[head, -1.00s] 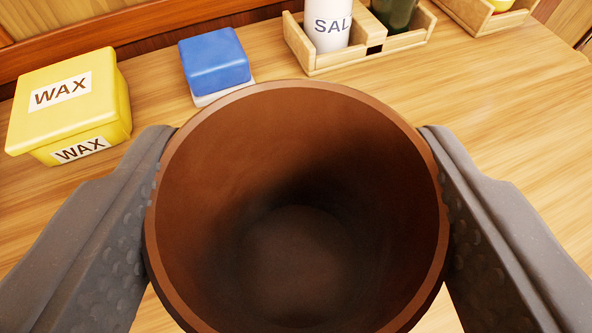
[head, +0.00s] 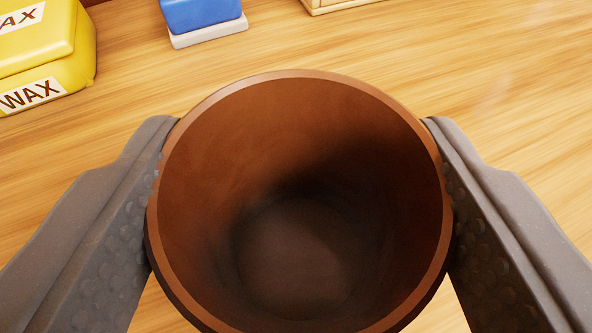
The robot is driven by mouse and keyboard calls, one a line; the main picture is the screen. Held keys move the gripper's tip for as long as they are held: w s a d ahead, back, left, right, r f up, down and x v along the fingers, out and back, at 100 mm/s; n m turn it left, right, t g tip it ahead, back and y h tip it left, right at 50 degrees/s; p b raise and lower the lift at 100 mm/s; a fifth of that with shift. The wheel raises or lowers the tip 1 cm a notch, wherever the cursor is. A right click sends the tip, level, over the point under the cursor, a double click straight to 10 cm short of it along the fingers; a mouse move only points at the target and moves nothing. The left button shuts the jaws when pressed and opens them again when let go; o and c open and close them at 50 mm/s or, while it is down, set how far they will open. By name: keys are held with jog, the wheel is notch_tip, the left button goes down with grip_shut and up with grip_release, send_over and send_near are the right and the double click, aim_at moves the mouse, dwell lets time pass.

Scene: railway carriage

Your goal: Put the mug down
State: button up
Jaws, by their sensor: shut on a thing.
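The brown mug (head: 305,250) fills the middle of the head view, its open mouth facing the camera. Its inside looks empty, with dark shadow toward the bottom. My gripper (head: 300,195) is shut on the mug, one grey finger pressed on its left side and one on its right. The mug is over the wooden table (head: 490,100). Its base is hidden, so I cannot tell whether it touches the table. No handle shows.
A yellow wax box (head: 45,60) stands at the upper left. A blue block on a white base (head: 205,30) is at the top, left of centre. The edge of a wooden tray (head: 335,5) shows at the top. The table is clear at the right.

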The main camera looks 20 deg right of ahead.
jog(key=shift+f, duration=0.15)
dwell(0.4)
jog(key=o, duration=1.6)
jog(key=v, duration=1.3)
jog(key=shift+s+a, duration=0.2)
jog(key=shift+s, duration=0.15)
grip_shut()
